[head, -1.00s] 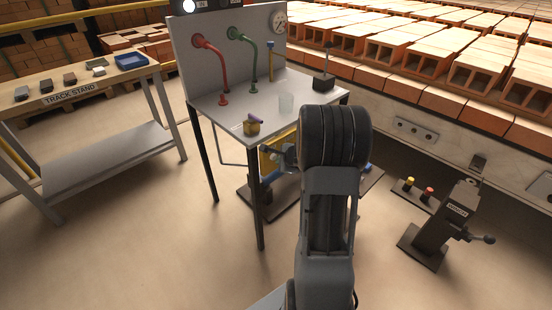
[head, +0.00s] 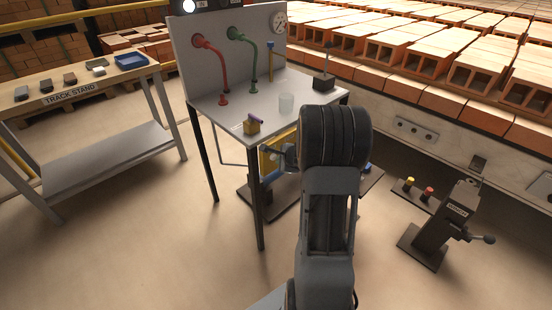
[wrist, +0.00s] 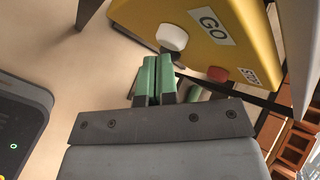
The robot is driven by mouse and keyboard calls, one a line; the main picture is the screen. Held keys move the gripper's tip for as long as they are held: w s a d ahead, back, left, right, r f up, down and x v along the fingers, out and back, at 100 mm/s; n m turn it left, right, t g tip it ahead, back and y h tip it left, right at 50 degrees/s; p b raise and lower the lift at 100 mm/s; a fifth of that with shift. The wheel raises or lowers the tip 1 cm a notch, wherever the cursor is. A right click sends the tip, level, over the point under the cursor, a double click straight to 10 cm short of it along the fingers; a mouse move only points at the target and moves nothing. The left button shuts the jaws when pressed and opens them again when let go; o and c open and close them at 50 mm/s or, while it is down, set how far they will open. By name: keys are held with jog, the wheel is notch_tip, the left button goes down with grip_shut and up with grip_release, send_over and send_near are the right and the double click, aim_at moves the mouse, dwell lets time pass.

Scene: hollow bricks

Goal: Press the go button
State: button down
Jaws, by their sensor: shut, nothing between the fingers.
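The yellow control box (wrist: 205,22) fills the top of the wrist view. It carries a GO label (wrist: 211,26), with a white round button (wrist: 172,37) beside it. A red button (wrist: 217,74) sits further right on the box beside a second label. My gripper (wrist: 158,61) has green fingers, shut together with nothing between them. Its tips are just below the white button in the picture; I cannot tell whether they touch it. In the head view the yellow box (head: 268,163) shows under the grey bench, partly hidden by my arm, and my fingertips are not clear.
The grey bench (head: 215,103) with red and green pipes stands above the box; its dark legs are close by. A black lever stand (head: 437,225) and a low two-button plate (head: 418,193) are at right.

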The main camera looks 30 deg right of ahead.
jog(key=shift+w, duration=0.1)
dwell(0.3)
jog(key=shift+w+a, duration=0.1)
jog(key=shift+w, duration=0.25)
jog(key=shift+s+b, duration=0.2)
jog(key=shift+b, duration=0.1)
jog(key=shift+s, duration=0.25)
jog(key=s+d+b, duration=0.1)
jog(key=s+b, duration=0.1)
jog(key=s, duration=0.4)
dwell(0.5)
dwell(0.5)
